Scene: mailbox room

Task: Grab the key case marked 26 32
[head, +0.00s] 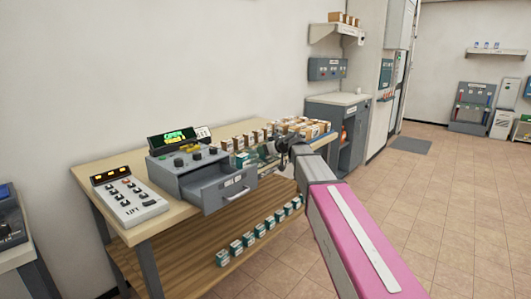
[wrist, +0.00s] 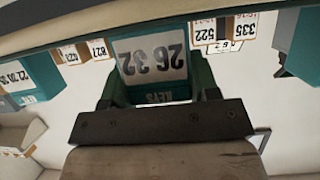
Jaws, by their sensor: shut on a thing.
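The key case marked 26 32 (wrist: 152,62) is teal with a white label and shows upside down in the middle of the wrist view. KEYS is printed below its number. My gripper (head: 284,146) is over the back part of the wooden table in the head view, to the right of the open drawer. It is shut on this key case, with a finger at each side of it. In the head view I cannot make out the held case behind my gripper and arm.
The table (head: 147,225) carries a grey machine with an open drawer (head: 229,189), a LIFT button panel (head: 127,199) and several brown-and-white boxes (head: 245,140). Several teal cases (head: 249,239) line its lower shelf. Other teal cases (wrist: 32,80) flank the held one. The floor (head: 440,200) at right is clear.

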